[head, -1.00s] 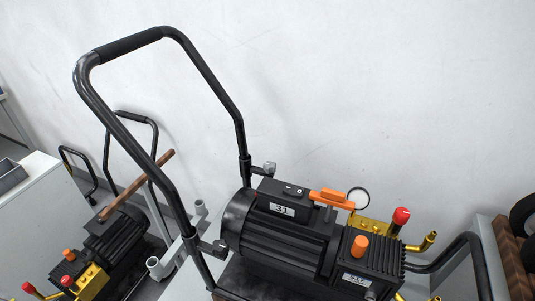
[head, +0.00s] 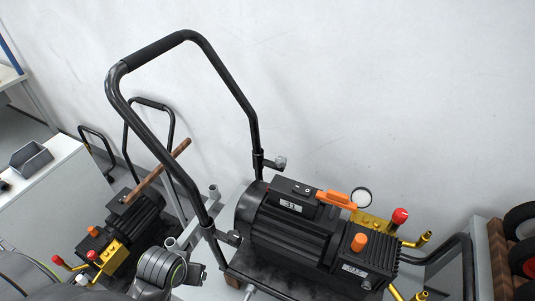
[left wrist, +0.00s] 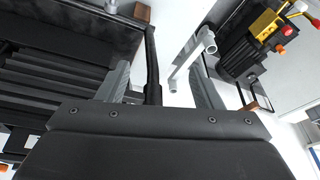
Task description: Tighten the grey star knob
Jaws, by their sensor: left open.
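The black washer (head: 290,230) numbered 31 has a tall black tube handle (head: 222,70). A small grey knob (head: 280,163) sits at the handle's far joint. A second, darker grey knob (head: 235,238) sits at the near joint, close to the motor. Their star shape is too small to make out. My left gripper (head: 197,274) is left of and below the near knob, apart from it. In the left wrist view the two grey fingers (left wrist: 160,78) stand apart with nothing held, and the black handle tube (left wrist: 152,60) shows between them. My right gripper is out of view.
A second washer (head: 125,215) with its own handle stands at the left, with a brown wooden bar (head: 160,168) over it. A white cabinet (head: 50,195) carries a grey bin (head: 30,158). Black wheels (head: 522,225) are at the right edge. Grey tube ends (head: 213,192) stand beside the near handle leg.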

